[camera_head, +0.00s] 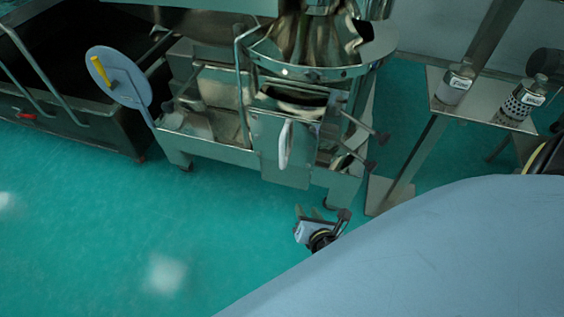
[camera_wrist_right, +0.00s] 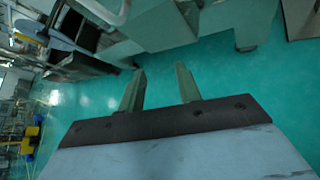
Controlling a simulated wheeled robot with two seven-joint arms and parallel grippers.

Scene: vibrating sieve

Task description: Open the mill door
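The steel mill (camera_head: 313,72) stands at the upper middle of the head view. A flat front panel with a white upright handle (camera_head: 284,146) hangs below a dark slot; I cannot tell for sure whether this panel is the door. My right gripper (camera_head: 308,211) is low in front of the mill, below and apart from the handle. In the right wrist view my right gripper (camera_wrist_right: 158,68) has its two fingers spread, with only green floor between them. A white curved bar (camera_wrist_right: 108,12) shows at the top left there. My left gripper is not in view.
A round grey disc with a yellow grip (camera_head: 118,77) stands left of the mill, beside a dark bin (camera_head: 65,115). A steel shelf (camera_head: 480,105) with two labelled containers is on the right. Knobbed rods (camera_head: 375,137) stick out of the mill's right side. The green floor in front is clear.

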